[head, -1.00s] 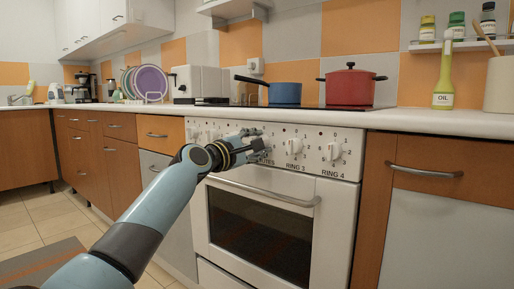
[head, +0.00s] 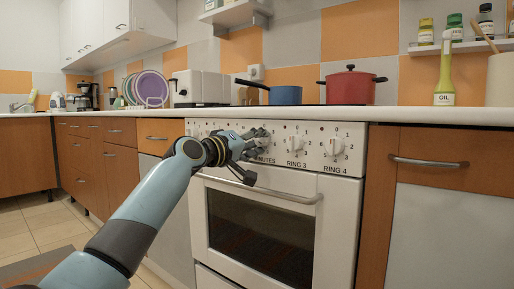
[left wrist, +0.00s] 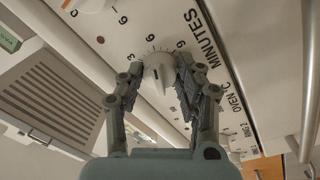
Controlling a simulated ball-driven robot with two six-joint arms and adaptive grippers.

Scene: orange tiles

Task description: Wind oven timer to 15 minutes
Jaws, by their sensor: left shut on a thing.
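The white oven timer knob (left wrist: 157,74) shows in the left wrist view, beside the word MINUTES, with a printed scale around it. The numbers 3, 6 and 9 can be read; the exact mark it points to is unclear. My left gripper (left wrist: 160,68) has a finger on each side of the knob and is shut on it. In the head view the left gripper (head: 262,138) is at the control panel of the white oven (head: 340,205) and hides the timer. My right gripper is not in view.
The RING 3 knob (head: 296,146) and RING 4 knob (head: 335,147) are to the right of the gripper. The oven door handle (head: 260,190) runs below it. A blue pan (head: 285,95) and a red pot (head: 348,87) stand on the hob above.

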